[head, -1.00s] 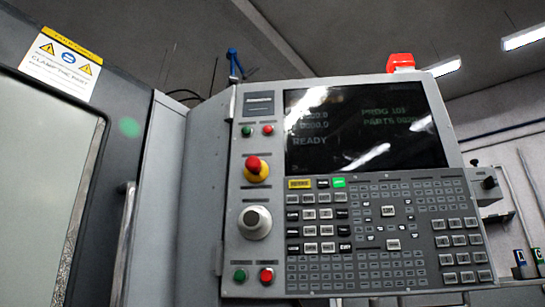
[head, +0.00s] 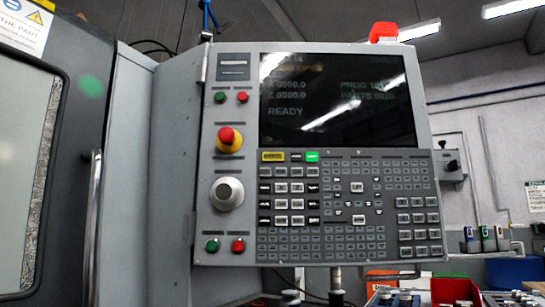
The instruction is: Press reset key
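The grey control panel (head: 222,130) of the machine fills the middle of the head view, nearly upright. Its keypad (head: 347,205) lies below a dark screen (head: 338,100) that reads READY. A yellow key (head: 272,156) sits at the keypad's upper left, beside a dark key and a lit green key (head: 312,157). The yellow key's lettering is too small to read surely, so I cannot confirm which key is reset. Neither of my grippers is in view.
Left of the keypad are a red emergency-stop button (head: 229,138), a silver knob (head: 227,193), and green and red buttons. The machine door with its vertical handle (head: 93,225) stands at left. Red bins (head: 390,280) and small parts lie below right.

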